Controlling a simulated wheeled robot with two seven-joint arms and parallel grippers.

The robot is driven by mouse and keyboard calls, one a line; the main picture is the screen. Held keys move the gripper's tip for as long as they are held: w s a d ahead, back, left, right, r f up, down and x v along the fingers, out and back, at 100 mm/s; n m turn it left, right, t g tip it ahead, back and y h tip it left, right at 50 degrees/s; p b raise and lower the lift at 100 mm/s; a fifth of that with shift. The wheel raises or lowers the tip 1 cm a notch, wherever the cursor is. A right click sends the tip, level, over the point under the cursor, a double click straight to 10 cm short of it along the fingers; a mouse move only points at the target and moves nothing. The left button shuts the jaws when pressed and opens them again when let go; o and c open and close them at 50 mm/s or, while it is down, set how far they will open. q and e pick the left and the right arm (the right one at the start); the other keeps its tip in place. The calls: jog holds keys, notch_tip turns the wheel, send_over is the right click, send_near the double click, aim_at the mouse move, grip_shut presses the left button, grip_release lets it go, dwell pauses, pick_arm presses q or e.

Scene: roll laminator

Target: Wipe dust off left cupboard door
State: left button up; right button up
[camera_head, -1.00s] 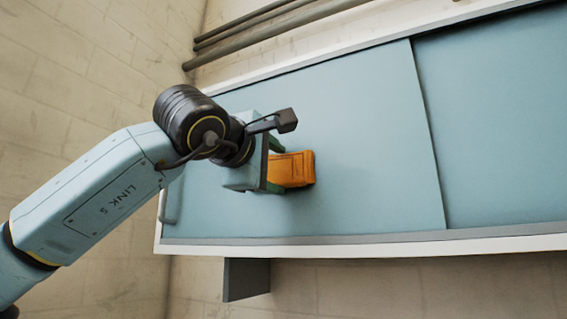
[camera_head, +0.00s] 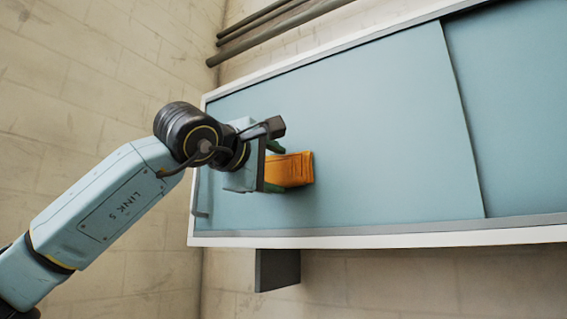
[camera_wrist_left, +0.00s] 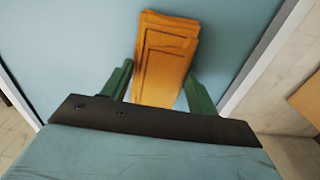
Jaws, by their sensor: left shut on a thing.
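The left cupboard door (camera_head: 370,130) is a plain blue panel in a white frame. It also fills the back of the left wrist view (camera_wrist_left: 75,45). My left gripper (camera_head: 275,167) is shut on a folded orange cloth (camera_head: 292,170), held in front of the door's lower left part. In the left wrist view the cloth (camera_wrist_left: 165,60) sits between the two green fingers of the gripper (camera_wrist_left: 160,92). Its far end is at or very close to the door; I cannot tell whether it touches. No dust shows clearly on the door. My right gripper is not in view.
A second blue door panel (camera_head: 520,100) lies to the right, behind the left one's edge. The white frame (camera_head: 400,239) borders the doors. A grey bracket (camera_head: 277,270) is below the frame. Dark pipes (camera_head: 270,30) run along the block wall (camera_head: 100,80) above left.

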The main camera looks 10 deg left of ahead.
pick_arm(q)
jog(key=shift+w+a+f, duration=0.1)
jog(key=shift+w+a, duration=0.1)
jog(key=shift+a, duration=0.3)
jog(key=shift+s+a+f+b, duration=0.1)
jog(key=shift+s+b, duration=0.4)
jog(key=shift+s, duration=0.05)
jog(key=shift+b+v, duration=0.95)
jog(key=shift+v, duration=1.5)
jog(key=shift+b+v, duration=0.55)
jog(key=shift+v, duration=0.95)
